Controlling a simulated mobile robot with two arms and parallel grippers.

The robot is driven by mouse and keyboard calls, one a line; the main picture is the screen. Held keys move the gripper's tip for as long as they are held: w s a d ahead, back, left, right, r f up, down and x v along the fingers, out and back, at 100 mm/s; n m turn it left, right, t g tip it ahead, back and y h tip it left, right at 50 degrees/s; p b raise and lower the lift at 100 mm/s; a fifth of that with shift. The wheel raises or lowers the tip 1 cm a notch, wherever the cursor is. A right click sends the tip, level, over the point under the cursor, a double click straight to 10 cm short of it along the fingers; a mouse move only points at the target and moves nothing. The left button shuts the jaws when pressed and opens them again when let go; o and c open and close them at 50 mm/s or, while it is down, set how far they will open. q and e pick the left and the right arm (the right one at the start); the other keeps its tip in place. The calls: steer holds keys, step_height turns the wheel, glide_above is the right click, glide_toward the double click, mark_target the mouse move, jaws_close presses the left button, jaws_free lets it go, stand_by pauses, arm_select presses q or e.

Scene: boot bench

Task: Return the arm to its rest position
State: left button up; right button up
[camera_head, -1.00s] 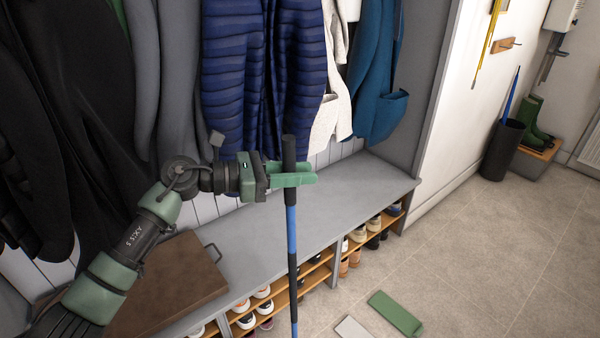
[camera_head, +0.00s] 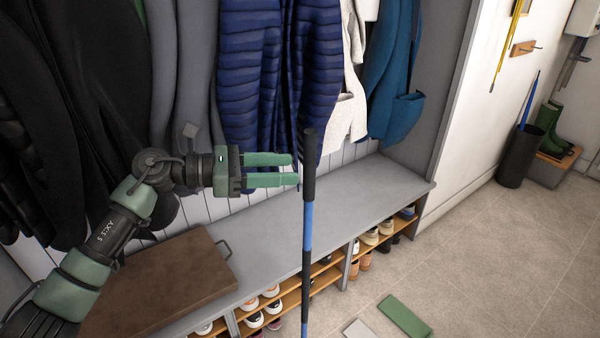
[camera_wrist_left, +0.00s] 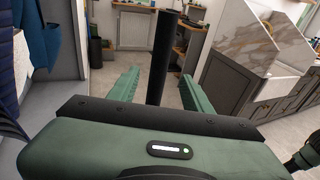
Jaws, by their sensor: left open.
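My left gripper (camera_head: 296,170) comes in from the left above the bench, its two green fingers apart and empty. A blue and black pole (camera_head: 307,225) stands upright just beyond the fingertips in the head view. Its black top end (camera_head: 309,165) is clear of the fingers, with a small gap. In the left wrist view the dark pole (camera_wrist_left: 164,65) shows ahead, between the directions of the two open fingers (camera_wrist_left: 159,85). The pole's lower end is cut off by the frame. My right gripper is not in the head view.
Coats hang behind, including a navy puffer jacket (camera_head: 255,90). A green block (camera_head: 405,316) lies on the floor. Open floor is at the right.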

arm_select(q)
steer(key=shift+s+a+r, duration=0.1)
steer(key=shift+s+a, duration=0.05)
steer(key=shift+a, duration=0.25)
